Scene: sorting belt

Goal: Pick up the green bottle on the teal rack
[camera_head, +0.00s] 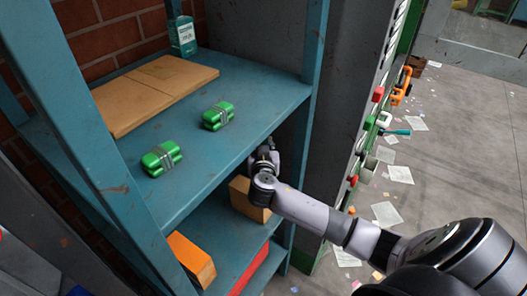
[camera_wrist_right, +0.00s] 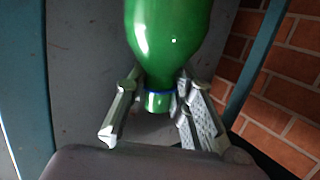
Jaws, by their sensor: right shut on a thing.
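The green bottle (camera_wrist_right: 170,35) is in the right wrist view, at top centre. Its narrow neck and cap, with a blue ring (camera_wrist_right: 158,92), point toward my gripper's palm. My right gripper (camera_wrist_right: 160,84) has one finger on each side of the neck and is shut on it. In the head view my right gripper (camera_head: 264,160) is by the right edge of the teal rack (camera_head: 262,97), just under its upper shelf. The green bottle cannot be made out in the head view. My left gripper is not in view.
The upper shelf holds two strapped green packs (camera_head: 217,116) (camera_head: 161,158), brown cardboard (camera_head: 150,88) and a labelled teal bottle (camera_head: 183,36). A cardboard box (camera_head: 247,198) and an orange box (camera_head: 191,260) sit lower. A rack post (camera_head: 314,40) rises close to my right arm.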

